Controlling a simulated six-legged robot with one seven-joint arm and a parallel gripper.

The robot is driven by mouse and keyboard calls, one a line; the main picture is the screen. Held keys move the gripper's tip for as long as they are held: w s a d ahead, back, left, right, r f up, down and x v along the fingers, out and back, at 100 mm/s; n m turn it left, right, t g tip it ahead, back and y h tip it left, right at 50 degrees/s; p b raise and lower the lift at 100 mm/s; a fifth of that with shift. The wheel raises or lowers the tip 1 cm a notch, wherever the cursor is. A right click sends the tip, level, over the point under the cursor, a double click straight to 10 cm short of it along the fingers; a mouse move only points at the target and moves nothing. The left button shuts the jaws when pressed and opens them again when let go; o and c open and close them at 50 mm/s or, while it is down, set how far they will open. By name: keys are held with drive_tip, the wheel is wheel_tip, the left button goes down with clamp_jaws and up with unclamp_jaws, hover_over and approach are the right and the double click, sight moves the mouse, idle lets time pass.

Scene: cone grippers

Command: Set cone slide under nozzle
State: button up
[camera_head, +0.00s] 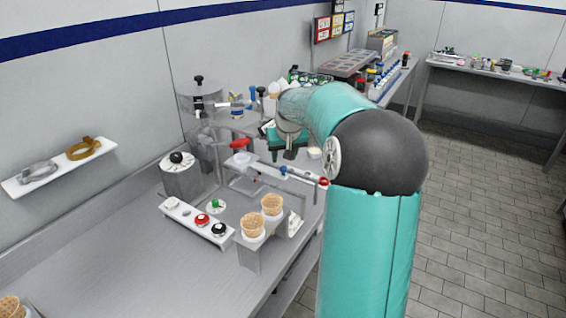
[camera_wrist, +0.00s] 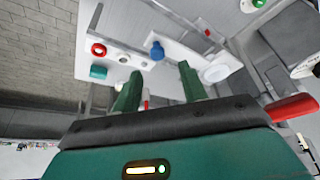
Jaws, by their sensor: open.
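My gripper (camera_head: 290,152) is open and empty above the bench machine, pointing down, with its green fingers apart in the wrist view (camera_wrist: 160,72). Below it is a pale rail (camera_head: 303,174) with a blue knob (camera_head: 284,169). In the wrist view the blue knob (camera_wrist: 157,50) stands beyond the fingertips, apart from them, on a white plate. I cannot tell for sure which part is the cone slide. The nozzle is not clearly visible. A red handle (camera_head: 240,144) sticks out left of my gripper and shows at the right in the wrist view (camera_wrist: 292,108).
Two waffle cones (camera_head: 251,225) (camera_head: 272,205) stand in a holder in front of the machine. A white strip (camera_head: 195,217) with red, green and black knobs lies to its left. Clear steel bench (camera_head: 130,260) lies front left.

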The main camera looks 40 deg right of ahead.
drive_tip(key=v, duration=0.8)
drive_tip(key=shift+r, duration=0.35)
drive_tip(key=s+a+r+n, duration=0.1)
drive_tip(key=s+a, duration=0.3)
drive_tip(key=a, duration=0.6)
drive_tip(key=s+a+r+n, duration=0.1)
drive_tip(key=s+a, duration=0.2)
drive_tip(key=a, duration=0.6)
drive_tip(key=s+a+f+n+t+y, duration=0.1)
drive_tip(key=s+a+f, duration=0.5)
drive_tip(key=s+a, duration=0.7)
drive_tip(key=s+n+y, duration=0.1)
drive_tip(key=s+n, duration=0.1)
drive_tip(key=s, duration=0.1)
drive_tip(key=shift+s+a+f, duration=0.15)
drive_tip(key=shift+a+f, duration=0.05)
drive_tip(key=shift+a, duration=0.05)
